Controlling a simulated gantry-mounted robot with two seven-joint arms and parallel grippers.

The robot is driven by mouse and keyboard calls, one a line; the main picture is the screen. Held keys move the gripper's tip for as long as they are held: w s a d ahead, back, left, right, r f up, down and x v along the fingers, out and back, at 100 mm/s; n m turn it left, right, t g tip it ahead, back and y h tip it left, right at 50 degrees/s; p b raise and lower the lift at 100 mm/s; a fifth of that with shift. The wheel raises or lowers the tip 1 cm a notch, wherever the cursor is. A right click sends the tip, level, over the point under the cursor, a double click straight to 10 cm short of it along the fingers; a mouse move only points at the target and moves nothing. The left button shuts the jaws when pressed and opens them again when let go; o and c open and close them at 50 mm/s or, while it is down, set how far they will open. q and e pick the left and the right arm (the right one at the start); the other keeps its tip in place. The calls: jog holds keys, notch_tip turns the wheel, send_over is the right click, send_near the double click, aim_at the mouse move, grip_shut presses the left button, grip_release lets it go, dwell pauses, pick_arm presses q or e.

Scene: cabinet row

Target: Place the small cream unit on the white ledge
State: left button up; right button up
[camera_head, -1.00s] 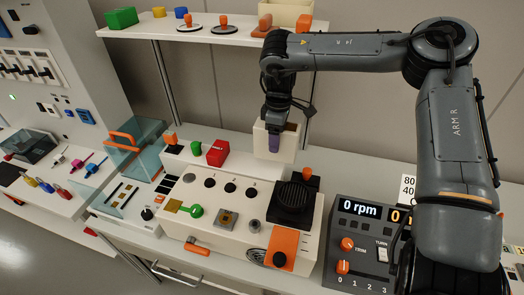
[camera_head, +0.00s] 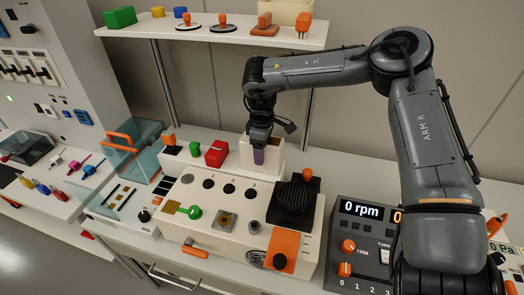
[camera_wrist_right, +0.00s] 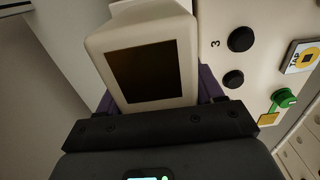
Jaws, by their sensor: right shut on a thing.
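The small cream unit (camera_head: 274,160) is held in my right gripper (camera_head: 259,156), at the right of a red block. Its dark rectangular screen faces the camera in the right wrist view (camera_wrist_right: 145,74), with purple finger pads on both sides of the casing. The white ledge (camera_head: 185,154) runs along the back of the cream machine and carries small items. The unit is over or at the ledge's right end; I cannot tell whether it touches. My left gripper is not in view.
The red block (camera_head: 217,153), a green knob (camera_head: 196,148) and an orange-topped item (camera_head: 169,139) stand on the ledge.

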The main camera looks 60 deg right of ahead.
dwell(0.3)
jog(key=o, duration=1.1)
jog(key=shift+f, duration=0.15)
jog(key=o, duration=0.4)
jog(key=shift+r, duration=0.2)
jog(key=shift+r, duration=0.25)
notch_tip(320, 180, up, 10)
jog(key=shift+w+r+p, duration=0.1)
jog(key=shift+r+p, duration=0.1)
jog(key=shift+p, duration=0.95)
jog(key=shift+r, duration=0.6)
